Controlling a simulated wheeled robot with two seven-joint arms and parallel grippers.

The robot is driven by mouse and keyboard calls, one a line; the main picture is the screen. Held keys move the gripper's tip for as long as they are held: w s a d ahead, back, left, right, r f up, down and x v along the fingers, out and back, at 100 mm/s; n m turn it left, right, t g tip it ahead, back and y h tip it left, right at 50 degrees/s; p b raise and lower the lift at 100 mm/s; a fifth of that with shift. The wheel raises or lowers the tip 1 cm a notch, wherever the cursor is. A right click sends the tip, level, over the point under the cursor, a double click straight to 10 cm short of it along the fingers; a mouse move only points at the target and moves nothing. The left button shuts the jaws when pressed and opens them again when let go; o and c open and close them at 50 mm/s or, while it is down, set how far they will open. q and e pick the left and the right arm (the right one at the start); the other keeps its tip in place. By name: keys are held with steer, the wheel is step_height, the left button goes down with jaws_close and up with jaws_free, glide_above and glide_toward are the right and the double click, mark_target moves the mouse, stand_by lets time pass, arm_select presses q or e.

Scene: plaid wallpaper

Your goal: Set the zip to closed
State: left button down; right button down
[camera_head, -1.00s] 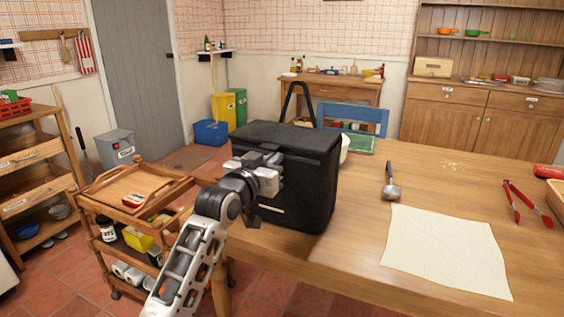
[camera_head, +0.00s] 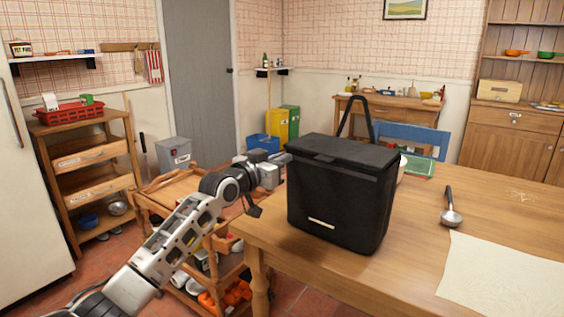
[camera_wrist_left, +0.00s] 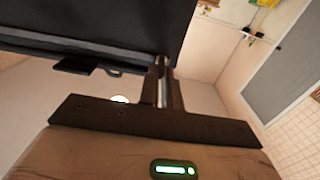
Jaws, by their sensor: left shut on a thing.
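A black soft cooler bag (camera_head: 335,208) stands upright on the wooden table, with its lid (camera_head: 345,150) lying down on top. My left gripper (camera_head: 284,160) is at the bag's upper left corner, level with the lid's edge. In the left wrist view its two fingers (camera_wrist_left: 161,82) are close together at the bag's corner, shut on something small. It appears to be the zip's pull, though the fingers hide it. The dark bag also fills the top left of the left wrist view (camera_wrist_left: 90,22). The zip's line is too dark to follow. My right gripper is not in view.
A ladle (camera_head: 451,208) and a pale cloth (camera_head: 505,275) lie right of the bag on the table (camera_head: 415,235). The bag's black strap (camera_head: 356,115) stands up behind it. A wooden trolley (camera_head: 160,190) stands close under my left arm.

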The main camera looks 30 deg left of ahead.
arm_select(q)
steer(key=c, duration=1.6)
jaws_free()
steer(key=shift+a, duration=0.1)
steer(key=s, duration=0.5)
steer(key=s+a, duration=0.1)
steer(key=s, duration=0.4)
steer(key=s+a, duration=0.1)
steer(key=s, duration=0.4)
steer(key=shift+s+a, duration=0.2)
steer(key=shift+s, duration=0.2)
